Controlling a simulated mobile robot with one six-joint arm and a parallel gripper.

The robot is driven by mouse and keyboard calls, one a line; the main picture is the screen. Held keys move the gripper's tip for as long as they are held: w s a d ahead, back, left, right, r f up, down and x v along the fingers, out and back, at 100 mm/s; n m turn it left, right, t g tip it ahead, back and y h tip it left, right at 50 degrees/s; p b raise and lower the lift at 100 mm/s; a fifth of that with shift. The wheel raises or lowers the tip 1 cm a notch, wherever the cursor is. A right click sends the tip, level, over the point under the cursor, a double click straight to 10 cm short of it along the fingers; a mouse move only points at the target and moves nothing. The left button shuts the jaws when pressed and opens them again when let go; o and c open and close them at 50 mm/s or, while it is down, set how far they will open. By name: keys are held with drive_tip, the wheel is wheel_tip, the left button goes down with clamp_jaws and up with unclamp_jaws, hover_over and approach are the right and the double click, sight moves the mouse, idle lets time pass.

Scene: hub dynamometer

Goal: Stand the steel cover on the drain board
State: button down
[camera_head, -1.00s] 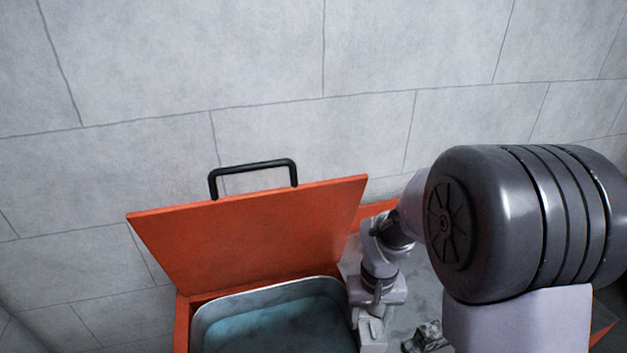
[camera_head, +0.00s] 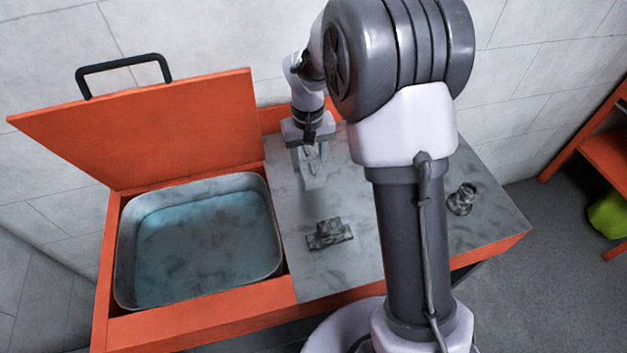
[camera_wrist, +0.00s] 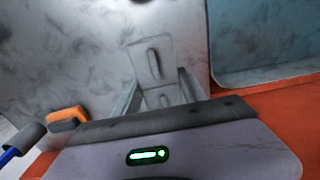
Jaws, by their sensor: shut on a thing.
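My gripper (camera_head: 312,160) points down over the grey drain board (camera_head: 365,270), near its back left part beside the basin. It is shut on a pale grey flat piece, which I take to be the steel cover (camera_head: 314,180). In the wrist view, the cover (camera_wrist: 152,62) shows between the fingers, with a dark slot in its face. I cannot tell whether its lower edge touches the board.
An orange-framed basin (camera_head: 125,255) of bluish liquid lies left of the board, its orange lid (camera_head: 150,130) raised. A dark grey block part (camera_head: 328,233) and a small round metal part (camera_head: 461,199) sit on the board. The front middle of the board is clear.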

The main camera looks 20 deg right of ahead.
wheel_tip(320, 180, down, 7)
drive_tip(key=shift+r+b, duration=0.1)
drive_tip(key=shift+b, duration=0.95)
drive_tip(key=shift+f, duration=0.3)
drive_tip(key=c, duration=0.6)
unclamp_jaws()
drive_tip(key=shift+c, duration=0.2)
drive_tip(key=shift+r, duration=0.1)
drive_tip(key=shift+r, duration=0.1)
